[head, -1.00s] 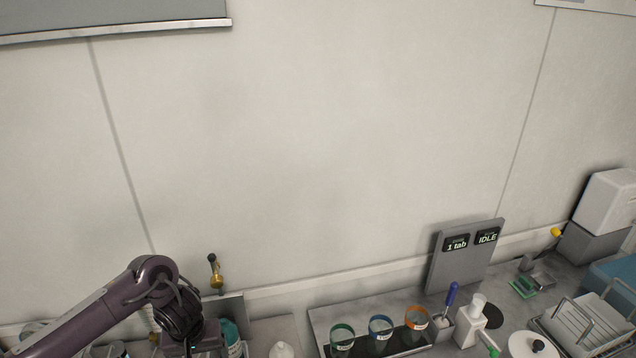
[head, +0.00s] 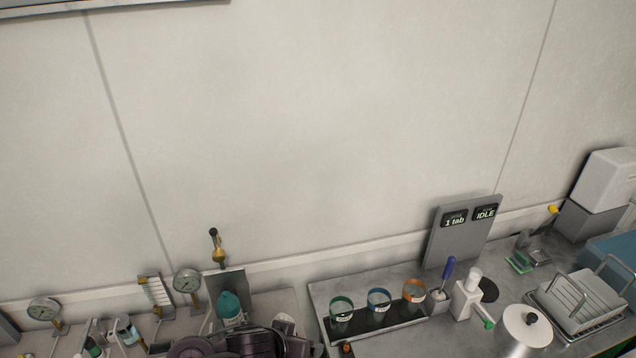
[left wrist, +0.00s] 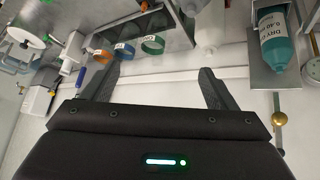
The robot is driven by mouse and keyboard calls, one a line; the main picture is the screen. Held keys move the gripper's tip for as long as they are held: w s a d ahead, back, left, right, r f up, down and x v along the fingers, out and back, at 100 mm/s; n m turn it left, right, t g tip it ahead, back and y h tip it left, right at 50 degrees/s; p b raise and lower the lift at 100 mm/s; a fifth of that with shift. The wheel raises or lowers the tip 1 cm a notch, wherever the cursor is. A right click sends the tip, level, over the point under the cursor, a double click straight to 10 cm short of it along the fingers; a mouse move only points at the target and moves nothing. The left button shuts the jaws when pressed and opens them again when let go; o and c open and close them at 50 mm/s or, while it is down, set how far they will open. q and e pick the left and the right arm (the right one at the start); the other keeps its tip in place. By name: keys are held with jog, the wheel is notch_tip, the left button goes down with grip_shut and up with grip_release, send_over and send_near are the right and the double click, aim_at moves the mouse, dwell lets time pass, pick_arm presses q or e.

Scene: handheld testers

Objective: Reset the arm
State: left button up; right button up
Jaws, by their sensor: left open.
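My left arm (head: 225,343) shows at the bottom edge of the head view, low and left of centre; its gripper is cut off or hidden there. In the left wrist view my left gripper (left wrist: 157,88) has its two dark fingers spread apart, with nothing between them. Beyond the fingers are the ring-topped cups, seen at an angle, including the green one (left wrist: 152,45). The right gripper is in neither view.
A tray (head: 318,312) holds green, blue and orange ringed cups. Right of it stand a display panel (head: 458,245), a white dispenser (head: 466,297), a lidded pot (head: 526,330) and a rack (head: 584,313). A teal bottle (head: 229,304) and gauges (head: 187,281) stand left.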

pick_arm(q)
jog(key=s+a+r+n+g+y, duration=0.2)
jog(key=s+a+g+y, duration=0.1)
jog(key=s+a, duration=1.15)
notch_tip(320, 180, down, 38)
jog(key=s+g+b, duration=0.1)
jog(key=s+b, duration=0.1)
jog(key=b, duration=0.6)
jog(key=s+a+f+b, duration=0.2)
jog(key=s+f+b, duration=0.1)
jog(key=s+f, duration=0.6)
jog(key=s+a+f+m+g+b, duration=0.1)
jog(key=s+f+b, duration=0.2)
jog(key=s+f, duration=0.7)
notch_tip(320, 180, down, 6)
jog(key=shift+s+a+r+g, duration=0.25)
jog(key=shift+a+g, duration=0.05)
jog(key=shift+a, duration=0.05)
